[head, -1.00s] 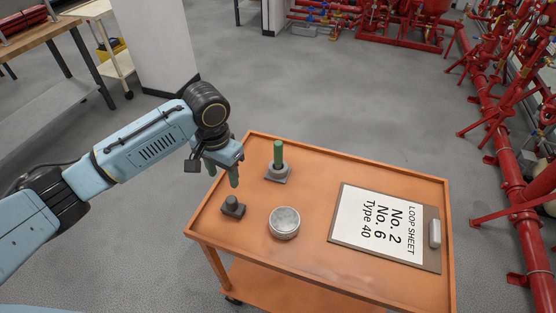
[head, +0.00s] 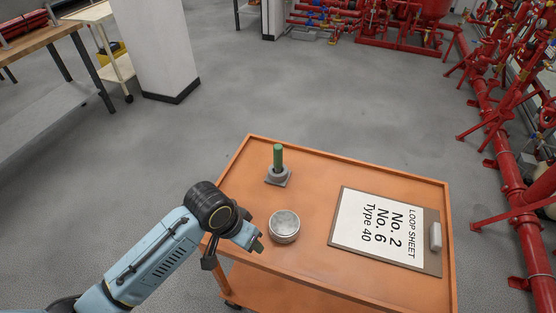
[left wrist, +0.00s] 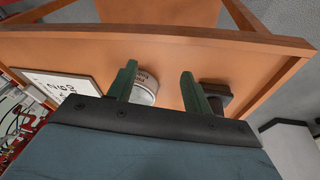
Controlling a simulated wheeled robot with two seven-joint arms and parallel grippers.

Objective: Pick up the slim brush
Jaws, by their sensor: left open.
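A slim green upright rod (head: 278,155) stands in a square grey holder (head: 278,176) near the back left of the orange cart top. It may be the slim brush; no bristles show. My left gripper (head: 258,246) is low over the cart's front left edge, left of the round tin and well apart from the green rod. In the left wrist view its two green fingers (left wrist: 158,70) are spread, with nothing held between them.
A round grey tin (head: 284,226) stands on the cart close to my gripper. A clipboard (head: 385,228) with a loop sheet lies on the right. The orange cart (head: 318,172) has a raised rim; its back middle is bare. Red pipework (head: 510,190) stands at the right.

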